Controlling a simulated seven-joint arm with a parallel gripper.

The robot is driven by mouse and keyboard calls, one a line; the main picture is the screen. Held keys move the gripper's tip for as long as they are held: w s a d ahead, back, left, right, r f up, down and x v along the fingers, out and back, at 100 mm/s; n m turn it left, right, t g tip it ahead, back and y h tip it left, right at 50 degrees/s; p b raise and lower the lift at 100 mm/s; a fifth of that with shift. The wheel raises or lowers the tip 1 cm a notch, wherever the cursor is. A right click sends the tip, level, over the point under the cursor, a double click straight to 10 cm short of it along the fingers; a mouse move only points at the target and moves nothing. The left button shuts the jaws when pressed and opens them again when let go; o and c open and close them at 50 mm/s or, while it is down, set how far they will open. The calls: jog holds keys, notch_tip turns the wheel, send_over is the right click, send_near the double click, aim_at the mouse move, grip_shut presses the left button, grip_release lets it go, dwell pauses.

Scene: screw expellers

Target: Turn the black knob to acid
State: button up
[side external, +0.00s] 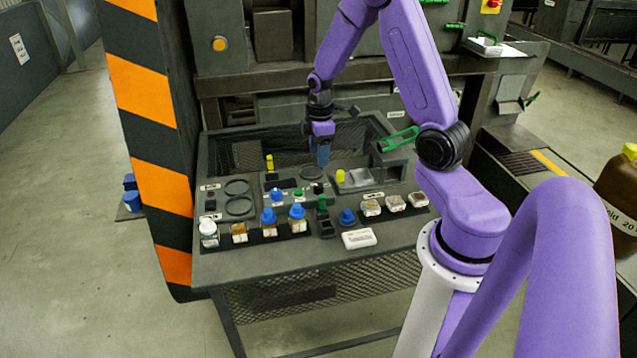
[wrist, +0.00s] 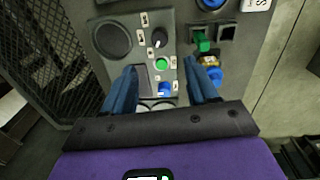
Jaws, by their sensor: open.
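The black knob (wrist: 159,38) with a pale pointer mark sits on a grey control panel in the wrist view, ahead of my fingertips. Small white labels stand beside it, too small to read, so I cannot tell which one says acid. In the side view the knob (side external: 318,188) is small and dark, on the raised middle panel. My gripper (wrist: 163,86) is open and empty, its two blue fingers apart over the panel. In the side view my gripper (side external: 322,155) points down above the back of the panel, apart from the knob.
A green button (wrist: 162,63) and a blue button (wrist: 165,88) lie close to the knob, between my fingers in the wrist view. Blue-capped bottles (side external: 268,222) stand along the front of the table. A yellow-capped item (side external: 340,177) stands right of the panel.

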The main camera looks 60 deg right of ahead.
aim_at(318, 186)
jog(key=f, duration=1.1)
jog(key=shift+w+d+f, duration=0.15)
jog(key=shift+w, duration=0.05)
jog(key=c, duration=1.1)
